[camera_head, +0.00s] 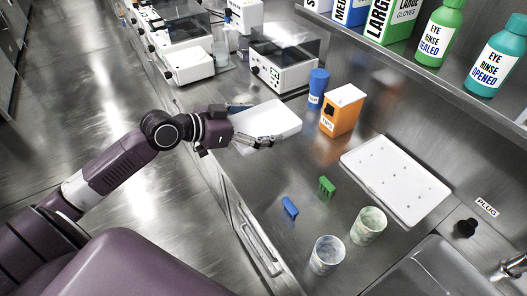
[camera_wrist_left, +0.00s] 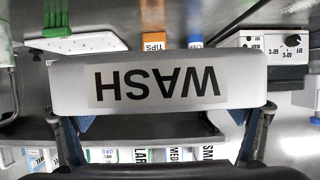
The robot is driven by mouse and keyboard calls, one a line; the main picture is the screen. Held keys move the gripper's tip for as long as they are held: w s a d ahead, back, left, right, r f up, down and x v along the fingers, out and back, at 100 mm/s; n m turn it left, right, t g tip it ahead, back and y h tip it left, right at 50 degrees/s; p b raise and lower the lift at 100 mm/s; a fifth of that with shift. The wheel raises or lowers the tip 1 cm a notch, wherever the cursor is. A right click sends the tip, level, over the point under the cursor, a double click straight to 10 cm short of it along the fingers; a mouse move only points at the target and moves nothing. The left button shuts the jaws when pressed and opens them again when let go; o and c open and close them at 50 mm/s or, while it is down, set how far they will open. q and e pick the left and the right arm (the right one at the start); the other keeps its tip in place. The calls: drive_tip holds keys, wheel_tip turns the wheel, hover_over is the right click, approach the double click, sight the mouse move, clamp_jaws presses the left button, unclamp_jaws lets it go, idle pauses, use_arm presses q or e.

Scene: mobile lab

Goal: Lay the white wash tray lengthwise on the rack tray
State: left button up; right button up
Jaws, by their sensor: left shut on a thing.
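The white wash tray (camera_head: 268,118) is at my left gripper (camera_head: 250,126), over the far part of the steel counter. In the left wrist view the tray (camera_wrist_left: 158,82) fills the middle, its WASH label upside down, with a finger of my left gripper (camera_wrist_left: 158,128) at each end. The gripper is shut on the tray; I cannot tell whether the tray touches the counter. The rack tray (camera_head: 397,180), a flat white board with small dark dots, lies at the right by the back wall. It looks empty. My right gripper is not in view.
An orange tips box (camera_head: 340,112) and a blue bottle (camera_head: 318,88) stand beyond the wash tray. A green piece (camera_head: 327,187), a blue piece (camera_head: 290,208) and two cups (camera_head: 327,255) (camera_head: 368,226) are nearer. A shelf (camera_head: 420,50) overhangs the right; a sink (camera_head: 440,268) is below.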

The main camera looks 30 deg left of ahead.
use_arm(q)
hover_over(263, 159)
wheel_tip(263, 159, down, 6)
drive_tip(key=shift+f, duration=0.1)
drive_tip(key=shift+a+f, duration=0.1)
drive_tip(key=shift+f, duration=0.5)
wheel_tip(263, 159, down, 4)
drive_tip(key=shift+f+b, duration=0.1)
drive_tip(key=shift+b, duration=0.4)
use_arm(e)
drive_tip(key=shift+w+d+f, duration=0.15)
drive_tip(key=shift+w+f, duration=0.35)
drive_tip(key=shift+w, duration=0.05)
use_arm(q)
drive_tip(key=shift+f, duration=0.1)
drive_tip(key=o, duration=0.8)
drive_tip(key=shift+o, duration=1.1)
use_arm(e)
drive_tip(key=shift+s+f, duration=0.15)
